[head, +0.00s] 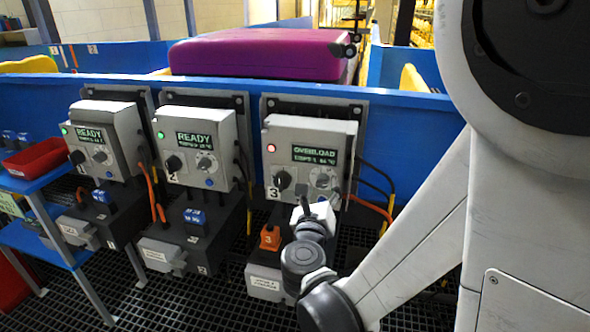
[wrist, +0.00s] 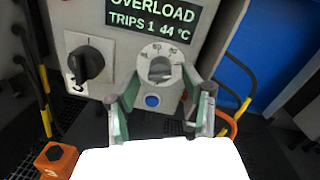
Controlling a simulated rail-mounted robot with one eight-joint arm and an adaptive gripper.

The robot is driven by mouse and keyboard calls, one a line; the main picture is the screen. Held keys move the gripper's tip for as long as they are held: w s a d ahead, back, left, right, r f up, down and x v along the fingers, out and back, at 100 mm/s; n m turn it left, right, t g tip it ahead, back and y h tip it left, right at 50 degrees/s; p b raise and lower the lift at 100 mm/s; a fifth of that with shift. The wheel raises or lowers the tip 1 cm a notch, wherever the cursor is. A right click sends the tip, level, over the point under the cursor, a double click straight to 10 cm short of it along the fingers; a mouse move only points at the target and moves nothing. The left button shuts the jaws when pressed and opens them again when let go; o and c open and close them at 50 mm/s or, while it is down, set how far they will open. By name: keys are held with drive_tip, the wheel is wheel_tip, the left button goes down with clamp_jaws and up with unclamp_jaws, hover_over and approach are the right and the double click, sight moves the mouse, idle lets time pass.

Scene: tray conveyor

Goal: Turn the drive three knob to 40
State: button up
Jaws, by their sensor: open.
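The drive three box (head: 308,140) is the rightmost of three grey drive boxes, with a red lamp and a display (wrist: 152,14) reading OVERLOAD, TRIPS 1, 44 °C. Its grey round dial (head: 323,180) has a printed scale whose numbers are too small to read surely; the dial (wrist: 160,64) is in the middle of the wrist view. A black selector knob (wrist: 87,63) is to its left and a blue button (wrist: 152,100) just below. My gripper (wrist: 160,90) is open, its fingertips to either side below the dial's knob. Contact cannot be told. My gripper also shows in the head view (head: 318,194).
Drive boxes one (head: 106,130) and two (head: 195,145) show READY with green lamps. An orange padlock-like block (head: 270,238) is below box three. Cables hang at its right. A purple case (head: 260,54) lies on the conveyor behind the blue wall.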

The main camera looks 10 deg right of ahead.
drive_tip(key=shift+x, duration=1)
clamp_jaws()
